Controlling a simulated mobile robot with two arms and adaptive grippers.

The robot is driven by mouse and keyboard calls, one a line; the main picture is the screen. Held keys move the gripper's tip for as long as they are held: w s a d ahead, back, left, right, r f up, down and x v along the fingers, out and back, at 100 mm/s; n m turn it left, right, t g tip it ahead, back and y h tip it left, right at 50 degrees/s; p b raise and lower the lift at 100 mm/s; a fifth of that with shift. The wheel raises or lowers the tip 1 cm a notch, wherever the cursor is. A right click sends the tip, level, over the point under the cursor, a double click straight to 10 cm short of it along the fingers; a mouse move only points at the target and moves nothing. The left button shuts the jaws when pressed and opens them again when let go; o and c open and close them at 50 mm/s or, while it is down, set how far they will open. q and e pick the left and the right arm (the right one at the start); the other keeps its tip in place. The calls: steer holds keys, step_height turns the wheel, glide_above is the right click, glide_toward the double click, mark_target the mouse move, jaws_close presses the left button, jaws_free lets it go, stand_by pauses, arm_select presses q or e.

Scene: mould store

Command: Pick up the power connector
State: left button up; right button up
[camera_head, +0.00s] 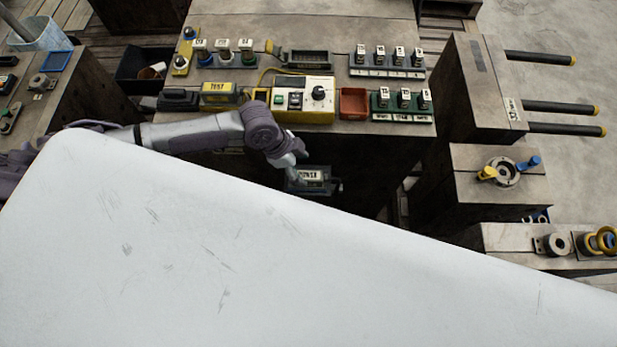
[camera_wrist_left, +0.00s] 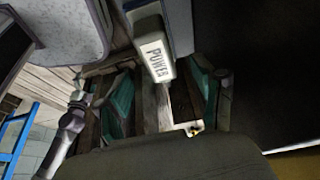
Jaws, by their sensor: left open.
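The power connector (camera_wrist_left: 157,58) is a pale grey block marked POWER in the left wrist view. A grey piece with a POWER label (camera_head: 313,175) also shows in the head view, low in front of the bench. My left gripper (camera_head: 301,178) reaches down over it and partly covers it. In the left wrist view my left gripper (camera_wrist_left: 163,88) is open. Its two teal-padded fingers stand on either side of the connector's near end, with gaps showing. I cannot tell how deep the connector sits between them. My right gripper is out of view.
The bench (camera_head: 265,35) holds a yellow control box (camera_head: 303,112), a red tray (camera_head: 353,103) and rows of labelled connectors (camera_head: 388,58). Wooden blocks (camera_head: 500,185) with fittings stand at right. A large scratched white surface hides the lower head view; I cannot tell what it belongs to.

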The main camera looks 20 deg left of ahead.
mark_target(307, 175)
arm_select(q)
steer(key=x, duration=0.5)
steer(key=shift+s+d+f, duration=0.1)
steer(key=shift+d+f, duration=0.05)
steer(key=shift+f, duration=0.2)
steer(key=shift+c, duration=0.4)
steer(key=shift+r, duration=0.1)
jaws_close()
